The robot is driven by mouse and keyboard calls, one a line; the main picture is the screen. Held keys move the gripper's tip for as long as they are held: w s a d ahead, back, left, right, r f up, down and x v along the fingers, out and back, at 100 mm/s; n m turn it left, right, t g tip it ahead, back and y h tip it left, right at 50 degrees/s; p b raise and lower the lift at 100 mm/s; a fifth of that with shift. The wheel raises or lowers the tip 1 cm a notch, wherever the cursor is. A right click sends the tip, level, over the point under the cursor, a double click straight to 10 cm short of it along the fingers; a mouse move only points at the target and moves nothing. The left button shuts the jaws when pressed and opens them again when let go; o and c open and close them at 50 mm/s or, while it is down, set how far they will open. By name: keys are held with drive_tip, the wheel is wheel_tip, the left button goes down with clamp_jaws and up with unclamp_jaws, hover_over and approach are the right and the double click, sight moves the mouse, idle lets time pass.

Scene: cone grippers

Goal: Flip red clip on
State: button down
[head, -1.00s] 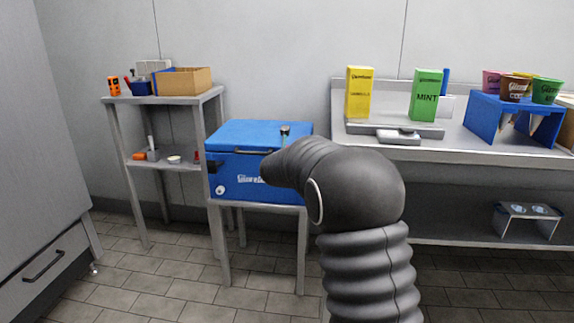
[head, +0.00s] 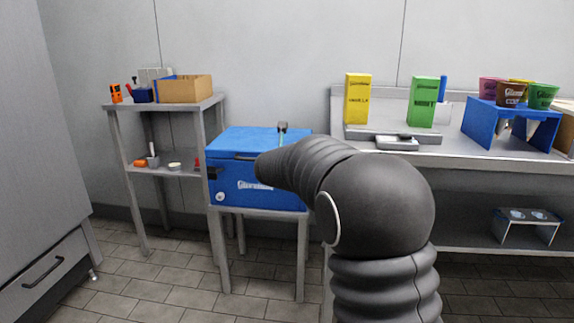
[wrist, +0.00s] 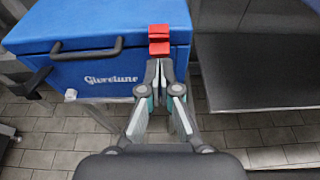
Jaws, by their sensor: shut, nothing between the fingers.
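The red clip (wrist: 159,40) shows in the wrist view on the front right of a blue cooler box, across the edge of its lid. The blue cooler (head: 262,141) stands on a small metal stand, and its lid is down. It also fills the upper left of the wrist view (wrist: 100,75). My gripper (wrist: 159,66) is shut and empty, its fingertips just below the clip in the picture. I cannot tell whether they touch it. In the head view my arm hides the clip, the cooler's right front and the gripper.
A shelf (head: 160,103) with a cardboard box (head: 186,89) stands left of the cooler. A metal counter (head: 440,152) at right holds a yellow carton (head: 357,99), a green carton (head: 422,102) and a blue cup stand (head: 480,125). Tiled floor is open in front.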

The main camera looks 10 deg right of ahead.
drive_tip(key=r, duration=0.1)
drive_tip(key=s+r, duration=0.1)
drive_tip(key=r, duration=0.1)
drive_tip(key=s+a+r+p, duration=0.1)
drive_tip(key=r, duration=0.1)
drive_tip(key=shift+s, duration=0.15)
